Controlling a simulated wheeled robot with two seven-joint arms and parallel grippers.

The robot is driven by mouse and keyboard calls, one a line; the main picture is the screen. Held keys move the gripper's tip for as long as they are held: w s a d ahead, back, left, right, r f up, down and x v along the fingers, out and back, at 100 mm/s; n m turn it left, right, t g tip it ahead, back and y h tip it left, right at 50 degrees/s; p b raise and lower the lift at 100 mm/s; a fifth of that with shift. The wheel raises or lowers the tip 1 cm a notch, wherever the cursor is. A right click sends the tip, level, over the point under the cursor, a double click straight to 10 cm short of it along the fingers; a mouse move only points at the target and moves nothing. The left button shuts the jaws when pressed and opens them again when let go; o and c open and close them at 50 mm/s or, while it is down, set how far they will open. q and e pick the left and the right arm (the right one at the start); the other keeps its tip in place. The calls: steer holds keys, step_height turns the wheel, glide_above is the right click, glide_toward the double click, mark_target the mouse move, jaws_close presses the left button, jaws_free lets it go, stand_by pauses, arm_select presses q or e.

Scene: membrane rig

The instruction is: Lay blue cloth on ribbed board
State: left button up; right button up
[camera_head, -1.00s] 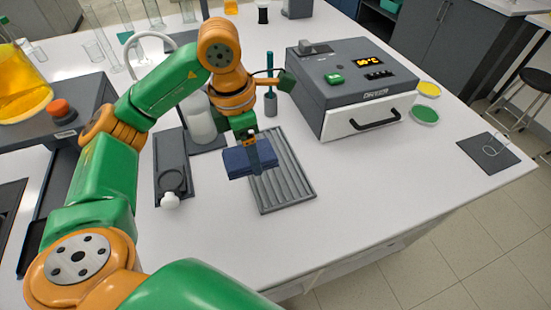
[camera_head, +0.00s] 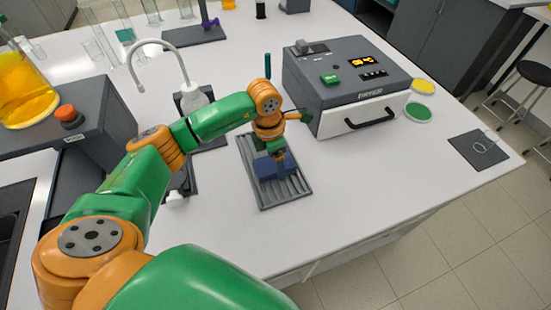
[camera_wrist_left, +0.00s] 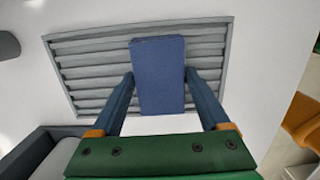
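The blue cloth (camera_head: 270,168), a folded rectangular pad, is over the middle of the grey ribbed board (camera_head: 291,195). In the left wrist view the cloth (camera_wrist_left: 158,75) lies across the ribs of the board (camera_wrist_left: 88,73), short of its right end. My left gripper (camera_head: 276,158) comes down from above. In the left wrist view its fingertips (camera_wrist_left: 160,76) meet the cloth's two side edges, so it looks shut on the cloth. Whether the cloth touches the board I cannot tell. My right gripper is not in view.
A grey box instrument (camera_head: 345,85) with a white drawer front stands behind and right of the board. Green (camera_head: 417,112) and yellow (camera_head: 423,86) discs lie at the right. The tabletop in front of the board is clear.

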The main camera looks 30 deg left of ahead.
mark_target(271, 164)
arm_select(q)
steer(key=shift+o, duration=1)
steer(key=shift+r+p, duration=0.3)
steer(key=shift+r+b, duration=0.3)
steer(key=shift+b, duration=0.05)
step_height(271, 164, up, 11)
steer(key=b, duration=0.2)
steer(key=shift+s+a, duration=0.4)
steer(key=shift+s, duration=0.05)
